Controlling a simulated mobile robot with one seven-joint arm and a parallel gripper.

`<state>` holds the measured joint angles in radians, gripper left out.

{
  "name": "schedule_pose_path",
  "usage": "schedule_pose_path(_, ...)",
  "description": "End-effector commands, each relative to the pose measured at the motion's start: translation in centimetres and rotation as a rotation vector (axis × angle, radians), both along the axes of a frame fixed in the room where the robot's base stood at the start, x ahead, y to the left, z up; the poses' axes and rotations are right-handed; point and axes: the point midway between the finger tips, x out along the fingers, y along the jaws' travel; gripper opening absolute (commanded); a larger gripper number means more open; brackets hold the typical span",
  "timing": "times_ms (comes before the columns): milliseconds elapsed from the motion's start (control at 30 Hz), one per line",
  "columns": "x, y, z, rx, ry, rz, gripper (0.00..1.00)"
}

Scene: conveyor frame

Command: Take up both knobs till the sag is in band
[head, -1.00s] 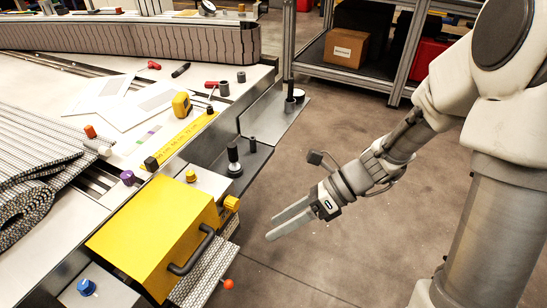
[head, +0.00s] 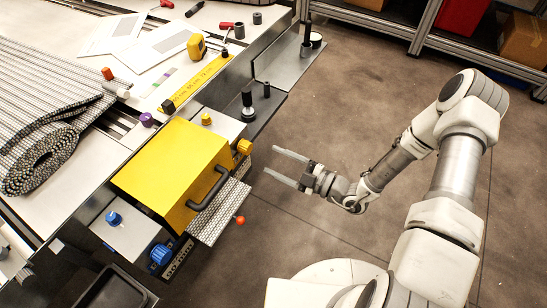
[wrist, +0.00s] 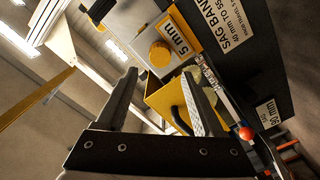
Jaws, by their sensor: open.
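A yellow knob (head: 244,147) sticks out from the right end of the yellow guard's frame; it also shows in the wrist view (wrist: 160,53), by a "5 mm" label. A blue knob (head: 161,254) sits at the near end of the frame. My gripper (head: 271,161) is open and empty, its fingers pointing at the yellow knob with a gap between; in the wrist view the knob lies beyond the fingertips (wrist: 159,74). A "SAG BAND" sign (wrist: 234,22) and a "90 mm" label (wrist: 267,114) show. An orange ball (head: 240,220) sits beside the patterned belt (head: 222,212).
The yellow guard (head: 165,165) has a black handle (head: 209,188) standing out towards me. Smaller yellow (head: 206,119) and blue (head: 113,218) knobs stand on top plates. A grey shelf (head: 283,75) with dark posts juts out behind. The floor around my gripper is clear.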

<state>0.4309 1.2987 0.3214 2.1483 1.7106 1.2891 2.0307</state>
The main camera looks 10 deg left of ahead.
Motion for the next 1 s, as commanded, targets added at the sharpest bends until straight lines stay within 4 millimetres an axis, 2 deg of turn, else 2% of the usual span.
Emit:
schedule_pose_path(167, 0.5, 1.1, -0.2, 0.005, 0.008, -0.004, 0.69)
schedule_pose_path(700, 3.4, 8.6, -0.4, 0.003, 0.003, 0.001, 0.69)
schedule_pose_path(1000, 3.4, 8.2, 0.0, 0.003, 0.006, -0.002, 0.15)
